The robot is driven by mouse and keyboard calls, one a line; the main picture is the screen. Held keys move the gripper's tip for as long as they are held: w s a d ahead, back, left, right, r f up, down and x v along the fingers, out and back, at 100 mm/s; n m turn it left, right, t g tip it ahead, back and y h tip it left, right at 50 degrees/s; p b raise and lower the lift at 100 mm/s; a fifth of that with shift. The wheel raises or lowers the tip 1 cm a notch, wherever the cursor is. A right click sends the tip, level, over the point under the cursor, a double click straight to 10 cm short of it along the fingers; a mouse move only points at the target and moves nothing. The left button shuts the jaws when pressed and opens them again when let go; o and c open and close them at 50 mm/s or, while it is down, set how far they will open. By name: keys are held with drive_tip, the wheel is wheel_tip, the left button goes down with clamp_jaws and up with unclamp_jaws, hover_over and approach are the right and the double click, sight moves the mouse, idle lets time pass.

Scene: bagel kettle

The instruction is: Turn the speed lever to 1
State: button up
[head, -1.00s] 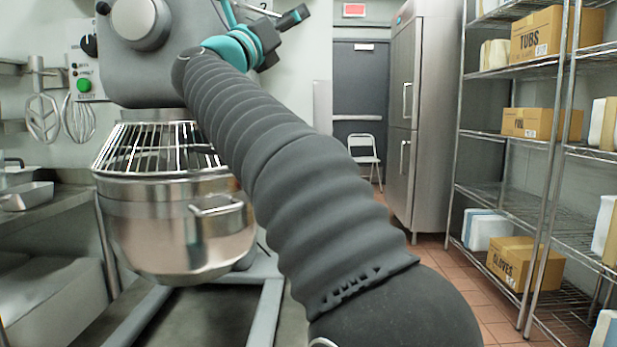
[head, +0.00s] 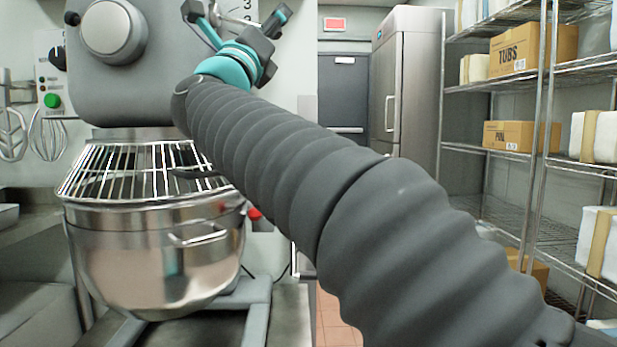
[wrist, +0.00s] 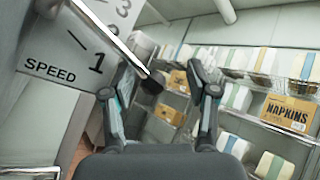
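The speed lever (wrist: 115,40) is a silver rod with a black knob (wrist: 153,82), seen in the wrist view. It slants across the speed plate (wrist: 40,45), marked SPEED, with 1 and 3 visible on opposite sides of the rod. No 2 is readable in the wrist view; the rod may cover it. My gripper (wrist: 162,68) is open, its two fingers on either side of the knob with visible gaps. Whether they are level with it in depth is unclear. In the head view my gripper (head: 238,18) is beside the mixer head, in front of the plate with 3 and 2.
The mixer head (head: 140,85) stands above a steel bowl (head: 150,265) with a wire guard (head: 135,175). A green button (head: 52,101) is on the left panel. Shelves with boxes (head: 520,50) stand at right, a steel fridge (head: 405,90) behind.

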drive_tip(key=b+v, duration=0.3)
drive_tip(key=v, duration=0.8)
drive_tip(key=d+f+n+g+y+p, duration=0.2)
drive_tip(key=d+f+n+g+y, duration=0.2)
drive_tip(key=f+n, duration=1)
drive_tip(key=s+d+f+n+g+y+p, duration=0.1)
drive_tip(key=d+f+n+g+y, duration=0.3)
drive_tip(key=f+n+y, duration=0.7)
wheel_tip(320, 180, down, 3)
drive_tip(key=n+g+p, duration=0.1)
drive_tip(key=n, duration=0.4)
drive_tip(key=shift+s+y, duration=0.15)
drive_tip(key=shift+y, duration=0.15)
drive_tip(key=shift+d+r, duration=0.1)
